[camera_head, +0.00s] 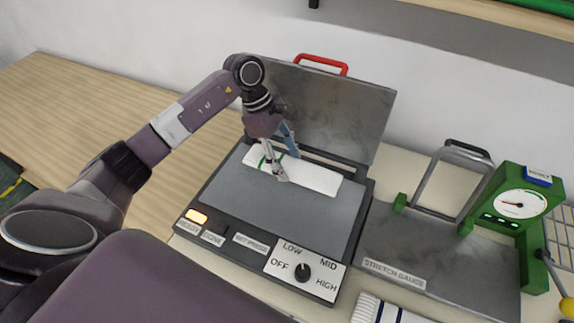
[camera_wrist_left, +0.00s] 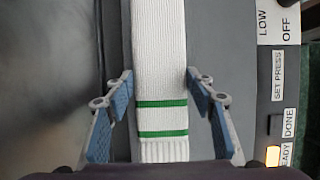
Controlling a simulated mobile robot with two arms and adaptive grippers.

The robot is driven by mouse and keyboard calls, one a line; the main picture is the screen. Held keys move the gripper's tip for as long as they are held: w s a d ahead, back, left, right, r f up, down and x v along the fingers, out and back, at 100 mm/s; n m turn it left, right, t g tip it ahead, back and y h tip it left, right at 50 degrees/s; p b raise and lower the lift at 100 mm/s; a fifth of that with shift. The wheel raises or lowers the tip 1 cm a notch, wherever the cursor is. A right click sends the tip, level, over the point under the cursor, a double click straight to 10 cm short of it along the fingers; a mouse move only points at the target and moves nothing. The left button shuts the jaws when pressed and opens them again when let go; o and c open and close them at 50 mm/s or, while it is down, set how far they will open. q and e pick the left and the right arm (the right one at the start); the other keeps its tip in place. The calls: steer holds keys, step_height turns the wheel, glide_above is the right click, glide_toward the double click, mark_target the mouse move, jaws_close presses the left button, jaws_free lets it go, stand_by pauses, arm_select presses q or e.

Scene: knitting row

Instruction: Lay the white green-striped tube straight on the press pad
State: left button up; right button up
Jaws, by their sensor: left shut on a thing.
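The white green-striped tube (camera_head: 312,177) lies along the back part of the grey press pad (camera_head: 270,210), roughly parallel to its back edge. Its striped cuff end is at the left. In the left wrist view the tube (camera_wrist_left: 158,50) runs straight up the picture, with two green bands near the cuff. Whether the gripped part touches the pad is hard to tell. My right gripper is not in view.
The press lid (camera_head: 335,105) with its red handle (camera_head: 321,64) stands open behind the pad. The dial (camera_head: 302,272) is at the front. A green stretch gauge (camera_head: 505,215) stands at right. A blue-striped white tube (camera_head: 368,309) lies at the bottom. The table at left (camera_head: 80,110) is clear.

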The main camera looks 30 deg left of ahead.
mark_target(284, 163)
arm_select(q)
step_height(284, 163, down, 2)
steer(key=shift+f+p, duration=0.25)
steer(key=shift+p, duration=0.05)
steer(key=shift+f, duration=0.3)
steer(key=o, duration=0.8)
steer(key=shift+o, duration=0.4)
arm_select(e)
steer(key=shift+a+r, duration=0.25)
arm_select(q)
steer(key=shift+r, duration=0.1)
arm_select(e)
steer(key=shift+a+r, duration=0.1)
